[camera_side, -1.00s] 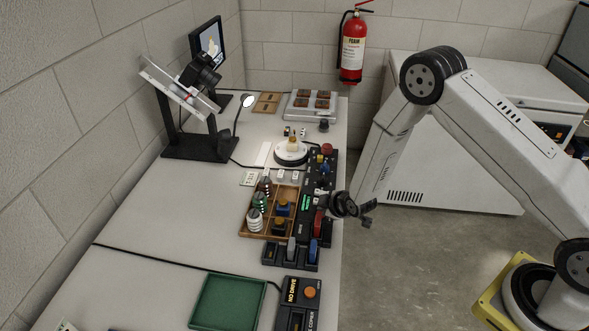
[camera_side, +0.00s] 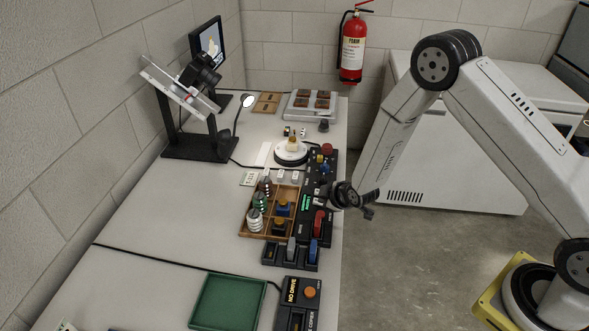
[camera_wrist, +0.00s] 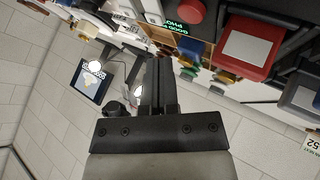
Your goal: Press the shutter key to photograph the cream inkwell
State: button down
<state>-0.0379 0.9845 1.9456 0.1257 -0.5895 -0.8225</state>
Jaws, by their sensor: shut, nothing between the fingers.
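A small cream and yellow piece, likely the cream inkwell (camera_side: 292,142), stands on a white round turntable (camera_side: 291,158). A black control panel (camera_side: 317,190) with coloured keys and a green lit display runs along the bench's right edge. My gripper (camera_side: 327,196) is beside and over the panel's right edge, its fingers partly lost against the dark panel. In the wrist view my gripper (camera_wrist: 158,70) is shut and empty, with a large red key (camera_wrist: 250,47) and a red round button (camera_wrist: 190,12) beyond it. I cannot read which key is the shutter.
A wooden divided tray (camera_side: 270,226) with bottles lies left of the panel. A camera (camera_side: 201,75) hangs on a black stand, with a monitor (camera_side: 207,43) behind. A green tray (camera_side: 228,302) and a black box (camera_side: 298,303) are at the front. The left bench top is clear.

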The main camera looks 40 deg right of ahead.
jog(key=shift+r, duration=1.1)
jog(key=s+r+m+g, duration=0.3)
jog(key=s+r, duration=0.4)
jog(key=s, duration=0.4)
jog(key=s+r+m+g, duration=0.3)
jog(key=s+r+m, duration=0.2)
jog(key=s+r, duration=0.3)
jog(key=s, duration=0.3)
jog(key=shift+s+d+g, duration=0.25)
jog(key=shift+d+g, duration=0.05)
jog(key=shift+d, duration=0.05)
jog(key=shift+r, duration=0.1)
